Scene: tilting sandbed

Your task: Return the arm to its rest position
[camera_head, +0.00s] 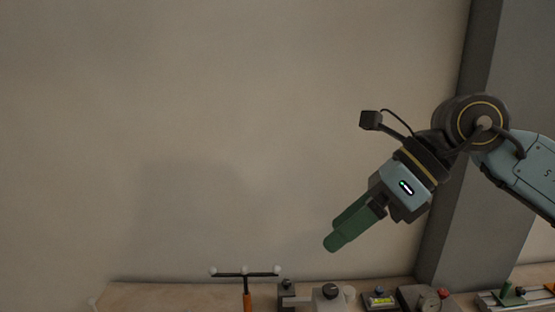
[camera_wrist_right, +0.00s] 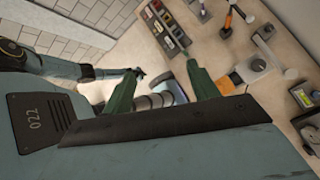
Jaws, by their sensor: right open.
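My right gripper (camera_head: 338,238) is raised in front of the bare wall in the head view, tilted down to the left, above the table's back edge. Its two green fingers overlap from that side. In the right wrist view the fingers of my right gripper (camera_wrist_right: 162,90) stand well apart, with nothing held between them. My right arm (camera_head: 525,165) comes in from the right edge, bent at a dark round joint. In the right wrist view, an arm (camera_wrist_right: 40,65) that looks like my left one reaches in from the left; its jaws are too small to read.
A table (camera_head: 180,292) runs along the bottom of the head view. On it stand an orange-handled tool with white balls (camera_head: 246,285), a dark-knobbed block (camera_head: 328,295) and other small fixtures. A grey pillar (camera_head: 470,200) stands behind my right arm. The wall area left of the gripper is clear.

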